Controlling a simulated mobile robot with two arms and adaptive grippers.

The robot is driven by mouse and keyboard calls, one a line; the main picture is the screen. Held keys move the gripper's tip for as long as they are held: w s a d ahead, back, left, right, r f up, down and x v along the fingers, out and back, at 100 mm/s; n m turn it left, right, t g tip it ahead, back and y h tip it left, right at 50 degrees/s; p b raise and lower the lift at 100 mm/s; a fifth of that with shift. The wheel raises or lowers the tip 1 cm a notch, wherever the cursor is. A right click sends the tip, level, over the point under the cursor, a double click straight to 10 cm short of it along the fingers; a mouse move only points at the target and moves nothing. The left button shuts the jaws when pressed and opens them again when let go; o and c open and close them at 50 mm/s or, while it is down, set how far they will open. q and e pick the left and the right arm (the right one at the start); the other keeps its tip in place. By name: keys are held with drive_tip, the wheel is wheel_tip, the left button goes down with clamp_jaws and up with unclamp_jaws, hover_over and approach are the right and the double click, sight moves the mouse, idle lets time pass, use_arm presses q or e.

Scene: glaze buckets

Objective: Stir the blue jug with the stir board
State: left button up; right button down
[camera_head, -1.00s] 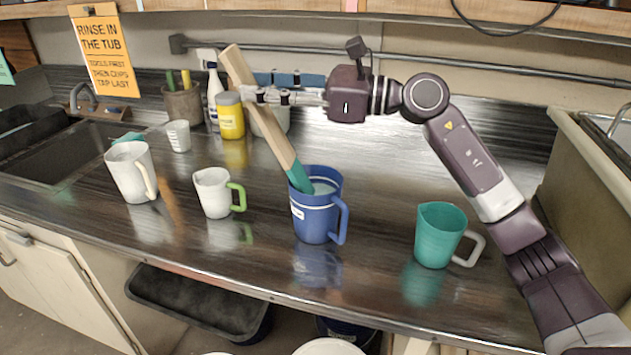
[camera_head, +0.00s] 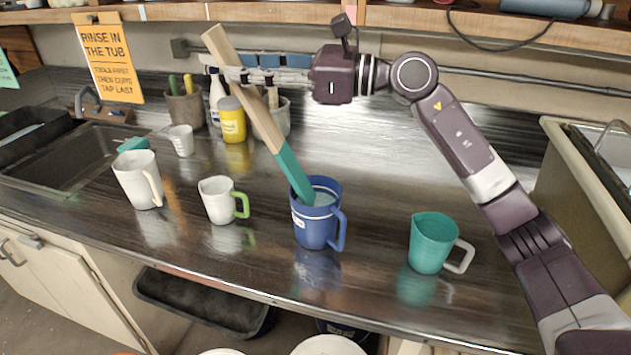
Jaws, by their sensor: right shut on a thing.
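The blue jug (camera_head: 316,228) stands upright on the dark counter, its handle to the right and pale liquid inside. The stir board (camera_head: 262,122) is a long wooden paddle with a teal lower end. It leans up and to the left out of the jug, its lower tip inside the jug's mouth and hidden by the rim. My right gripper (camera_head: 242,77) is shut on the stir board near its upper part, behind and above the jug. My left gripper is not in view.
A teal jug (camera_head: 432,243) stands to the right. A white jug with a green handle (camera_head: 217,200) and a larger white jug (camera_head: 136,180) stand to the left. A yellow bottle (camera_head: 232,122) and brush pots are behind. The sink (camera_head: 75,160) is far left.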

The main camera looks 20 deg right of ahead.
sight(219, 35)
drive_tip(key=r+p, duration=0.1)
drive_tip(key=a+r+p, duration=0.1)
drive_tip(key=r, duration=0.1)
drive_tip(key=r+p, duration=0.1)
drive_tip(key=shift+w+a+r, duration=0.15)
drive_tip(key=shift+a+r, duration=0.05)
drive_tip(key=shift+a, duration=0.15)
drive_tip(key=shift+a+r, duration=0.2)
drive_tip(key=shift+r, duration=0.1)
idle(0.4)
wheel_tip(219, 35, up, 5)
drive_tip(key=p, duration=0.3)
drive_tip(key=shift+p, duration=0.35)
drive_tip(key=shift+f, duration=0.2)
